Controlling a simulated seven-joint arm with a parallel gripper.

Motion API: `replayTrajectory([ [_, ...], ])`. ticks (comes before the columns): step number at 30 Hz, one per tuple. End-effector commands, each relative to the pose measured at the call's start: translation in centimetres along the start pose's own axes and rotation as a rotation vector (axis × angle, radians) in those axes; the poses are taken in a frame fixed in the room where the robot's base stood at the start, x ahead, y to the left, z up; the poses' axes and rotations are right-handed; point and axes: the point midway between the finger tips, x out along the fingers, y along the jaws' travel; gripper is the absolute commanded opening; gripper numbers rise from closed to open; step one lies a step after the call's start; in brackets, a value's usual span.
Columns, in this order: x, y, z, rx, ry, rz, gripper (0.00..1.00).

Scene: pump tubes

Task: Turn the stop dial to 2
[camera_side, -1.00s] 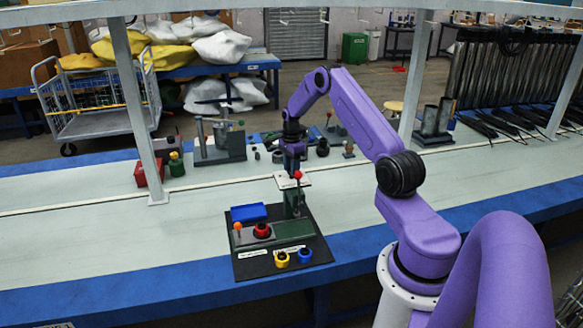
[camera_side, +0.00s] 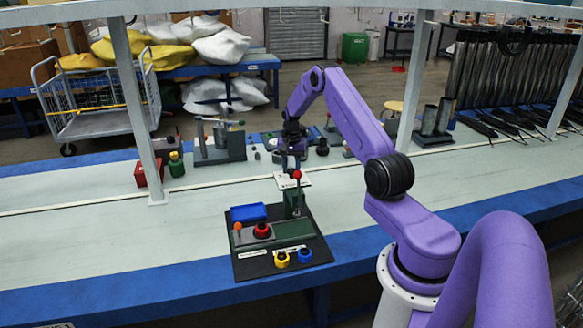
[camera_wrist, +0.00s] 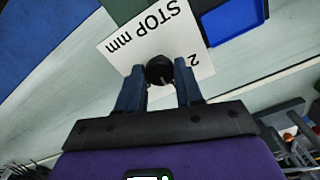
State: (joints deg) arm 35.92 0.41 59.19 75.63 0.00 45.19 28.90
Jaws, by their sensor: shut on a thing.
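The stop dial (camera_wrist: 160,71) is a small round black knob on a white label plate (camera_wrist: 140,42) printed "STOP mm", with a "2" near one edge. In the wrist view my gripper (camera_wrist: 157,84) has one finger on each side of the dial and is shut on it. A thin pale mark shows on the dial's near side; where it points is hard to tell. In the side view my gripper (camera_side: 291,163) is down at the white plate (camera_side: 283,180) at the rear of the black base board (camera_side: 262,267); the dial is hidden there.
The board also carries a blue tray (camera_side: 248,213), a red ring (camera_side: 262,230), an orange knob (camera_side: 238,227), and yellow (camera_side: 282,260) and blue (camera_side: 305,256) rings.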

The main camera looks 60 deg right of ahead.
Motion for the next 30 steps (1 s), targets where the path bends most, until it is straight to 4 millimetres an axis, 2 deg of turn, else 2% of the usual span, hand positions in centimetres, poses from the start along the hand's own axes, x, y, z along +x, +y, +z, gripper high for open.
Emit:
replayTrajectory([
  [30,-0.04,-0.02,-0.02,-0.933,0.001,0.000,0.05],
])
